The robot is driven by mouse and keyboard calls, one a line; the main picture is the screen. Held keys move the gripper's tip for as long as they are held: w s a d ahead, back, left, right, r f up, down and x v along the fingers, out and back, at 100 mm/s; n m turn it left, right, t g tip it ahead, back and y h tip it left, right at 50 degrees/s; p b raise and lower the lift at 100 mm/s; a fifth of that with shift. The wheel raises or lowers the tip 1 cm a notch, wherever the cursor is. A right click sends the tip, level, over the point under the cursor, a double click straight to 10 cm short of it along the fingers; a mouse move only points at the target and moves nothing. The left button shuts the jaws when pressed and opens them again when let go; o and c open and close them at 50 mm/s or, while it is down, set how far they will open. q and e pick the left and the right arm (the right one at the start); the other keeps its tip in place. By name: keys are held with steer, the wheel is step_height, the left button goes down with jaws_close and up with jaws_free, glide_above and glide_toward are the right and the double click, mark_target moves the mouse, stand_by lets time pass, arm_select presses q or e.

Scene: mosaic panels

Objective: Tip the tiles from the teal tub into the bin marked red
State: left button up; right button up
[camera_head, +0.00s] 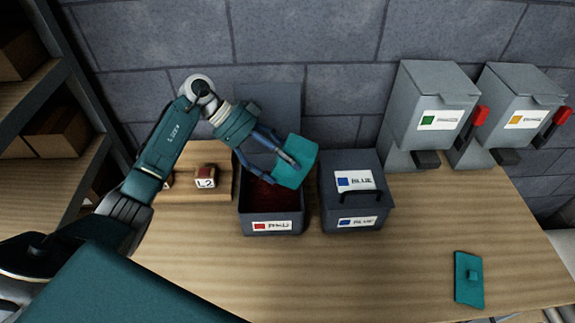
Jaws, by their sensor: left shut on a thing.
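The teal tub (298,168) is tilted, held above the bin marked red (271,226). My left gripper (279,169) is shut on the tub's left side. The bin is a dark grey box with a red square on its front label. Its lid (270,108) stands open behind it. Red tiles (268,196) lie inside the bin, below the tub. I see the tub from outside, so whether any tiles are left in it is hidden. My right gripper is not in view.
A shut bin marked blue (350,185) stands close on the right. Two grey dispensers with red levers, one labelled green (432,105) and one yellow (520,105), stand at the back right. A teal lid (468,285) lies front right. A wooden board (218,160) holds small blocks. The front middle is clear.

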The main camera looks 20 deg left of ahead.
arm_select(q)
steer(key=a+h+b, duration=0.2)
steer(key=h, duration=0.1)
steer(key=shift+s+r+t, duration=0.1)
steer(key=shift+r+t, duration=0.2)
steer(key=shift+s+a+r+t+h+b, duration=0.15)
steer(key=shift+a+h+b, duration=0.35)
steer(key=shift+h+b, duration=0.55)
steer(key=shift+s+a+r+t+h+b, duration=0.15)
steer(key=shift+a+h+b, duration=0.35)
steer(key=shift+h+b, duration=0.55)
steer(key=shift+b, duration=0.3)
stand_by(0.4)
